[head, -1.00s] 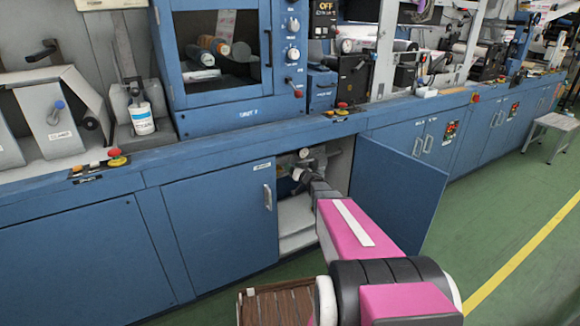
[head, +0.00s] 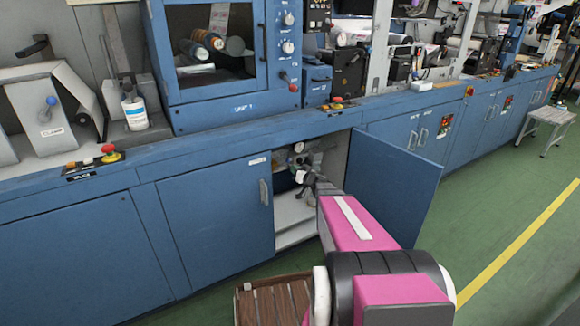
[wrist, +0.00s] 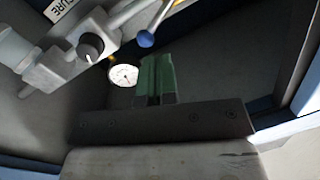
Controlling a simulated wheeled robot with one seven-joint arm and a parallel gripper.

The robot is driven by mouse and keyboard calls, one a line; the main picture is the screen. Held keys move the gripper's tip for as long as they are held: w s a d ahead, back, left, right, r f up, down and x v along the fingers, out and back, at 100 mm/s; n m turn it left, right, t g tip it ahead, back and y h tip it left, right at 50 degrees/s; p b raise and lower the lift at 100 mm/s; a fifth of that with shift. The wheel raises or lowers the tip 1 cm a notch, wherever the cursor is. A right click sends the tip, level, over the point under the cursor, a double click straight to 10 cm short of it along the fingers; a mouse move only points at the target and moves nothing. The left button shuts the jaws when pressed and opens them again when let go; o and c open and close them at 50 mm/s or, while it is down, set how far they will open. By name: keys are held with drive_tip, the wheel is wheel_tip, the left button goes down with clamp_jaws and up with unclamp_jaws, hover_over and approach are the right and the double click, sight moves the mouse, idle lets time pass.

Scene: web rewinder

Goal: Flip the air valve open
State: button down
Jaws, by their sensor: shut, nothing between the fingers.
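In the wrist view, a lever with a blue ball end (wrist: 146,39) hangs from a grey pipe assembly; I take it for the air valve. My gripper (wrist: 158,62) is shut and empty, its green fingers side by side. Its tips appear just below and right of the blue ball; whether they touch it I cannot tell. A round white gauge (wrist: 123,74) sits left of the fingers. In the head view, my arm reaches into the open cabinet, where the gauge (head: 298,147) shows; the lever cannot be made out there.
The blue cabinet door (head: 392,190) stands open to the right of my arm. A closed cabinet door (head: 215,220) is on the left. In the wrist view, a black knob (wrist: 90,47) and a partly cut-off label (wrist: 60,9) are at upper left.

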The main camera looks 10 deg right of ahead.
drive_tip(key=s+a+r+n+g+h, duration=0.3)
drive_tip(key=s+a+r+n+h, duration=0.2)
drive_tip(key=r+h, duration=0.3)
drive_tip(key=w+d+f+y, duration=0.1)
drive_tip(key=w+f, duration=0.5)
drive_tip(key=w, duration=0.5)
drive_tip(key=shift+f, duration=0.4)
